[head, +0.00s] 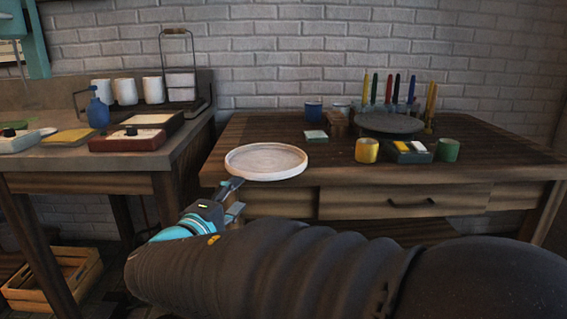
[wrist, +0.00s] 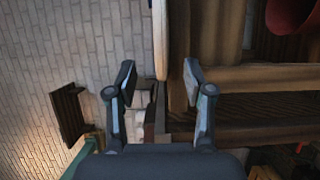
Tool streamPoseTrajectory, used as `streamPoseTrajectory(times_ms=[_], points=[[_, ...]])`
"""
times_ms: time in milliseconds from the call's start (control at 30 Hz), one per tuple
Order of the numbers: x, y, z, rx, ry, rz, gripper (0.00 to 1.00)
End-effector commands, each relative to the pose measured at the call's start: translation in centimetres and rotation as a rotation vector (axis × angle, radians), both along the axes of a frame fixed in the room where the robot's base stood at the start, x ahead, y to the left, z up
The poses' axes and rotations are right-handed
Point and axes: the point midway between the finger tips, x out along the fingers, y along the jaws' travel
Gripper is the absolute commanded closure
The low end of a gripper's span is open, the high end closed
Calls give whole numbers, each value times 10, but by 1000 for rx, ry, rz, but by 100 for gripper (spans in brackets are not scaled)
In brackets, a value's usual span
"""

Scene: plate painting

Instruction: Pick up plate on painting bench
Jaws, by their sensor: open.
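The white round plate (head: 266,161) lies flat at the front left of the dark wooden painting bench (head: 310,183). Its left front rim seems to reach slightly past the bench edge. My gripper (head: 234,197) is open, just in front of and below the plate's left front rim. In the wrist view, the plate shows edge-on as a thin pale strip (wrist: 160,40), lined up with the gap between my open fingers (wrist: 160,80). The strip ends around the fingertips; I cannot tell whether they touch it. The gripper holds nothing.
On the bench stand a dark round turntable (head: 389,124), a yellow cup (head: 367,150), a green cup (head: 447,149), a paint box (head: 408,152) and a blue cup (head: 313,112). A drawer handle (head: 412,202) sticks out in front. Another table (head: 60,160) stands left.

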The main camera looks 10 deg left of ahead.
Motion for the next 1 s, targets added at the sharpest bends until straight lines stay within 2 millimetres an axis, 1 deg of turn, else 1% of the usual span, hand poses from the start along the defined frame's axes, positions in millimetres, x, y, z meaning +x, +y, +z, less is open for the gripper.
streamPoseTrajectory(times_ms=[33,100,200,300,567,667,900,1000], points=[[11,-3,0,-1,1,-6,48],[24,-5,1,-1,1,-5,48],[40,-8,0,-1,2,-5,48],[51,-10,0,-1,1,-4,48],[63,-12,0,0,2,-3,48],[73,-15,-1,-2,2,-4,48],[105,-20,-3,-1,3,-4,48],[109,-21,-3,0,2,-3,48]])
